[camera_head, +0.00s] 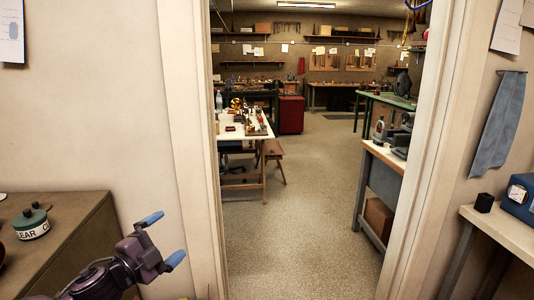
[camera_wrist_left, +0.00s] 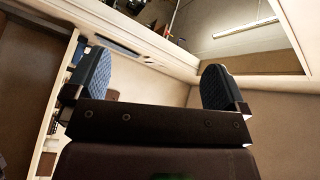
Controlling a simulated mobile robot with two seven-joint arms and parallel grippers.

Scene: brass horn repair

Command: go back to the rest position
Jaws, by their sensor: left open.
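My left gripper (camera_head: 163,239) shows at the lower left of the head view, in front of the wall beside the doorway. Its two blue-tipped fingers are apart with nothing between them. In the left wrist view the same gripper (camera_wrist_left: 155,84) has its dark blue padded fingers spread wide and empty, with wall, door frame and a ceiling lamp behind. My right gripper is in neither view.
A brown cabinet (camera_head: 75,262) with a green-lidded tin (camera_head: 32,224) stands left of my left gripper. The doorway ahead opens on clear floor (camera_head: 300,220). A white bench (camera_head: 505,232) with a blue device (camera_head: 520,198) is at right. A workbench (camera_head: 385,158) stands beyond the doorway.

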